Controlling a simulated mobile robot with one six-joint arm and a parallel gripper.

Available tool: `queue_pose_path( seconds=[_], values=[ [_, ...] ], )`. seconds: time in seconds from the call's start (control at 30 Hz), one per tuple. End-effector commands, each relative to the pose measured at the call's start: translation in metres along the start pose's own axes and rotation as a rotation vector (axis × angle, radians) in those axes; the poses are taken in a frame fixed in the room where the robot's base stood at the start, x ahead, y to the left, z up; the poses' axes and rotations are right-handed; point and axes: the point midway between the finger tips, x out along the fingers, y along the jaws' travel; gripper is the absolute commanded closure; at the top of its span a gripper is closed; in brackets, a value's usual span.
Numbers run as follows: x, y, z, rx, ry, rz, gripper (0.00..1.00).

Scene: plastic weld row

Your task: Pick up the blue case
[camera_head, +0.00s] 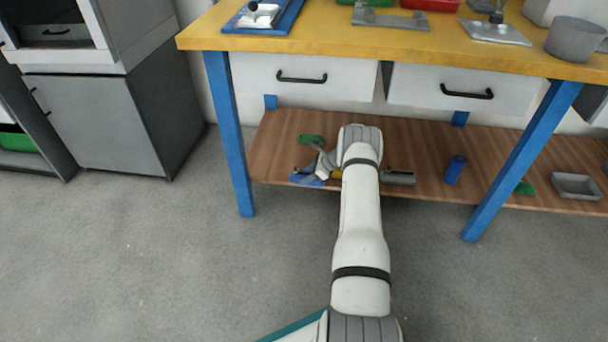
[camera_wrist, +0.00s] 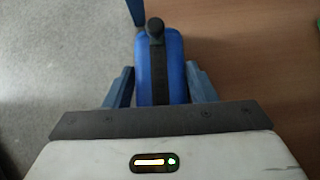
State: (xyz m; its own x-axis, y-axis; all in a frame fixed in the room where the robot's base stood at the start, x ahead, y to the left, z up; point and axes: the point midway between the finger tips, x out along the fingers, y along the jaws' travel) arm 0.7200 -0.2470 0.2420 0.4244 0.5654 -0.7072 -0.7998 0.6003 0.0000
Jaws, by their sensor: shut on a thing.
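The blue case (camera_wrist: 174,68) shows in the wrist view as a rounded blue body with a dark band down its middle and a black knob at its top end. My gripper (camera_wrist: 160,84) is shut on it, one finger on each side. In the head view my gripper (camera_head: 318,172) is at the lower wooden shelf's front edge, left of my arm's end, and the blue of the case (camera_head: 304,178) shows there, partly hidden by the gripper.
The lower shelf (camera_head: 415,140) runs under the yellow workbench (camera_head: 330,40) with two drawers. A green thing (camera_head: 309,139), a grey piece (camera_head: 398,177), a small blue container (camera_head: 455,169) and a grey tray (camera_head: 576,187) lie there. Blue legs (camera_head: 228,130) stand either side. The front floor is clear.

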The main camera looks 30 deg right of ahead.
Motion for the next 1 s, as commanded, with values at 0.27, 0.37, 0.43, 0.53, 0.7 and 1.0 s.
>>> queue_pose_path(
  seconds=[0.27,0.37,0.43,0.53,0.7,1.0],
  values=[
    [0.003,0.001,0.002,-0.004,0.000,0.005,0.37],
    [0.003,0.001,0.003,-0.005,0.000,0.005,0.29],
    [0.003,0.001,0.003,-0.005,0.000,0.005,0.24],
    [0.004,0.001,0.003,-0.005,0.000,0.005,0.24],
    [0.002,0.001,0.004,-0.005,0.000,0.005,0.24],
    [-0.035,0.000,0.005,-0.004,0.001,0.003,0.24]
  ],
)
